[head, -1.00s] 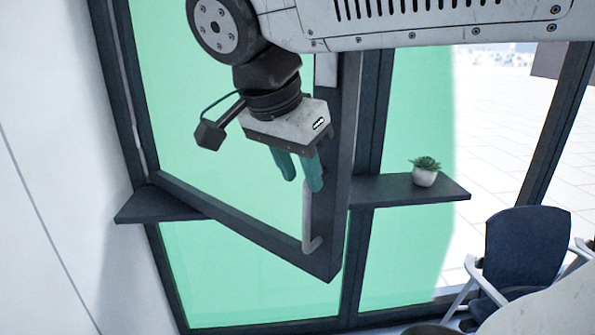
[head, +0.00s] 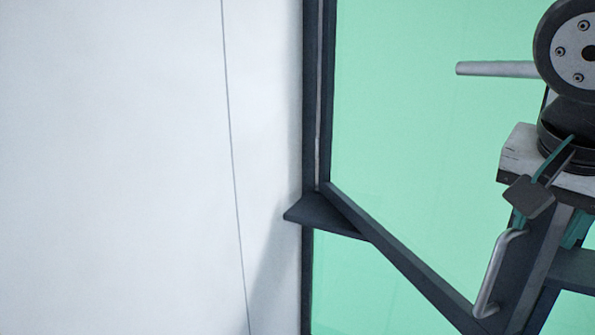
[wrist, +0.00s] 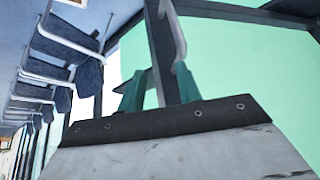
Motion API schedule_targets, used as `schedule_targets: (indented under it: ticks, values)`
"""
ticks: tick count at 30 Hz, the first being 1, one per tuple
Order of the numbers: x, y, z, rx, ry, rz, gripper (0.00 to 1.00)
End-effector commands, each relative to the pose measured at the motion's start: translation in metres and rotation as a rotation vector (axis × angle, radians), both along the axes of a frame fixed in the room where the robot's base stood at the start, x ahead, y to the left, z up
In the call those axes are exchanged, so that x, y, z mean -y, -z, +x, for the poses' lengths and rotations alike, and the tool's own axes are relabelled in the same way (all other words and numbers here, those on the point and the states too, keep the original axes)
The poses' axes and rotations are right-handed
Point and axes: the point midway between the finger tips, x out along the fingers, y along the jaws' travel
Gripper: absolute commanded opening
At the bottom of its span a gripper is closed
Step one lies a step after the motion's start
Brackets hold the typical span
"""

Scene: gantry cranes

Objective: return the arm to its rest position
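My gripper (head: 547,225) is at the right edge of the head view, pointing down, partly cut off by the edge. Its teal fingers stand apart, near the free edge of the tilted-open window (head: 420,285). In the wrist view my gripper (wrist: 158,85) shows two teal fingers with a gap and nothing clearly held. The window's metal handle (head: 497,275) is just below the fingers in the head view. In the wrist view the handle (wrist: 178,35) rises beyond the right finger; I cannot tell if they touch.
A white wall (head: 120,170) fills the left of the head view. A dark ledge (head: 320,214) juts out at the window's corner. Several blue chairs (wrist: 68,48) line the left of the wrist view.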

Motion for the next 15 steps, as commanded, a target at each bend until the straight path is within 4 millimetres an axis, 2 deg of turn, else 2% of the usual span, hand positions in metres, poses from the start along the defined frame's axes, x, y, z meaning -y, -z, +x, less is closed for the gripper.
schedule_targets:
  ticks: [2, 5, 12, 15]
  values:
    - [0.011, 0.023, -0.012, -0.095, -0.014, -0.020, 0.34]
    - [0.016, 0.050, -0.025, -0.211, -0.098, -0.019, 0.34]
    - [0.002, 0.112, -0.038, -0.379, -0.532, 0.068, 0.34]
    - [-0.004, 0.130, -0.039, -0.388, -0.690, 0.095, 0.34]
